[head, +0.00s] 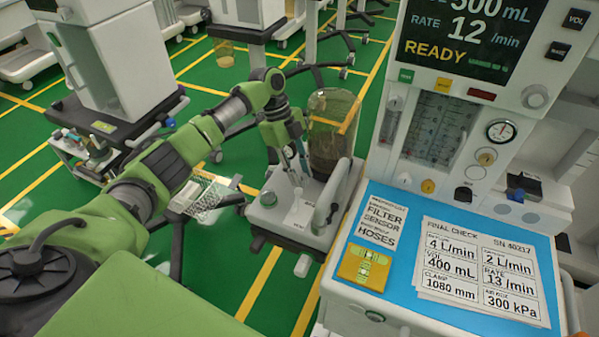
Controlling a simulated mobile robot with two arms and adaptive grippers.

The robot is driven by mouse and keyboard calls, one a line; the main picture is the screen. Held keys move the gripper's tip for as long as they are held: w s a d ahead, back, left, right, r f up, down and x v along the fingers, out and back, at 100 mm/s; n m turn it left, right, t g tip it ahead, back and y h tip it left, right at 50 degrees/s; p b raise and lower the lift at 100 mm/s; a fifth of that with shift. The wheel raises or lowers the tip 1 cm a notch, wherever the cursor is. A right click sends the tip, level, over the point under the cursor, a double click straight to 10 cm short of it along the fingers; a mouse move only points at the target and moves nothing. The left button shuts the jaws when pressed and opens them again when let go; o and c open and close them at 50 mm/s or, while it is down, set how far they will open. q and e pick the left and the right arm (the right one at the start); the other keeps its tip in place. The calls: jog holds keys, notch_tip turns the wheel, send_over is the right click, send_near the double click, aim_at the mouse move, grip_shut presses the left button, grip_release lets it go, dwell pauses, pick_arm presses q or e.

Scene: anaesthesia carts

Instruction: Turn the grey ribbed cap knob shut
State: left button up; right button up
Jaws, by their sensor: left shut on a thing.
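My left gripper (294,172) reaches down over the white base unit (290,227) beside the clear canister. Its fingers are shut at the top of this unit, on what appears to be the grey ribbed cap knob. The fingers and the small scale hide most of the knob, so its ribs and how far it is turned cannot be told. My right gripper is not in view.
The tall clear canister (333,130) stands close to the right of my gripper, and a pale curved handle (330,195) rises nearby. The anaesthesia machine with its blue worktop (397,268) and cards stands at right. Other carts (115,70) stand at left on green floor.

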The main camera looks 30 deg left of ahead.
pick_arm(q)
jog(key=o, duration=1.1)
